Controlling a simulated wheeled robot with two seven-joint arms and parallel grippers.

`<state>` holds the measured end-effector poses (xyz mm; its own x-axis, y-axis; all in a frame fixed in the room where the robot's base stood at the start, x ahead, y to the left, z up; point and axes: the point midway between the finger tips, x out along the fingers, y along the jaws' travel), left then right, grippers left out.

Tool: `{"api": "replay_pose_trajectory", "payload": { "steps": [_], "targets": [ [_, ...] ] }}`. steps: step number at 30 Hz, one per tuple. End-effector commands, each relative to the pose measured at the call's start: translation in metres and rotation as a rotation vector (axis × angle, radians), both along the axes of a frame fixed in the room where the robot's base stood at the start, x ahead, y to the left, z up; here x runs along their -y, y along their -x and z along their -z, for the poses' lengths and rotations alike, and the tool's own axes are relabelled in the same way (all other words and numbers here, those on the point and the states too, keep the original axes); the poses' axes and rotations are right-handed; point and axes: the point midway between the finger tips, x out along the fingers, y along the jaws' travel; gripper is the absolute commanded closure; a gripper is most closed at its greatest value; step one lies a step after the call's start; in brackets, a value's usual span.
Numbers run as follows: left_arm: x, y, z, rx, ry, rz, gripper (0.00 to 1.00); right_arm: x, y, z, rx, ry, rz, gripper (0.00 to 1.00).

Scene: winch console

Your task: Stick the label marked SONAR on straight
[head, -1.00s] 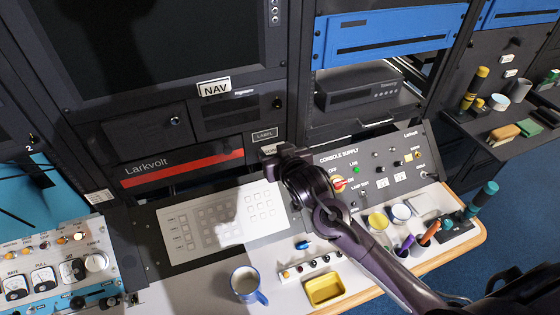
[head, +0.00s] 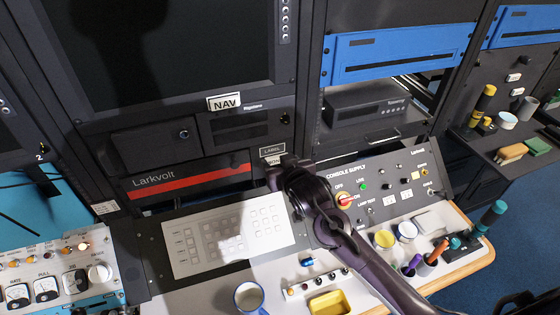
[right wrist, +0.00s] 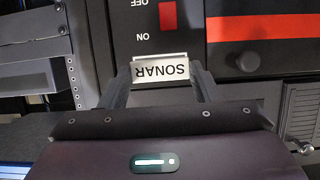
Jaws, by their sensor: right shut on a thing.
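The white SONAR label (right wrist: 160,70) is between the fingertips of my right gripper (right wrist: 160,88), which is shut on it. In the right wrist view its black letters are upside down, like the panel's ON and OFF marks. In the head view only a sliver of the label (head: 273,159) shows beyond my right gripper (head: 275,163). It is just below a small outlined plate marked LABEL (head: 271,150) on the dark rack front. I cannot tell whether the label touches the panel. My left gripper is not in view.
A NAV label (head: 224,102) sits on the rack at upper left. A red switch (right wrist: 193,17) is close to the held label. Below are a white keypad panel (head: 225,243), a mug (head: 249,297), a yellow tray (head: 328,303) and the console supply panel (head: 395,172).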

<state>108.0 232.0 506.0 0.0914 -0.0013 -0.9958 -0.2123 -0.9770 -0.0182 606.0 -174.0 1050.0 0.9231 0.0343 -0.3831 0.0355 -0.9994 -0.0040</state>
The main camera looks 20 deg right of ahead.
Motion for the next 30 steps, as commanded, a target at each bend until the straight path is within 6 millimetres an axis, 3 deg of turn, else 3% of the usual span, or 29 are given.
{"api": "replay_pose_trajectory", "payload": {
  "steps": [30],
  "targets": [
    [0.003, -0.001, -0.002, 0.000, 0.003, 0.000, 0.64, 0.000, -0.011, -0.001, 0.002, 0.000, 0.001, 0.64]
  ]
}}
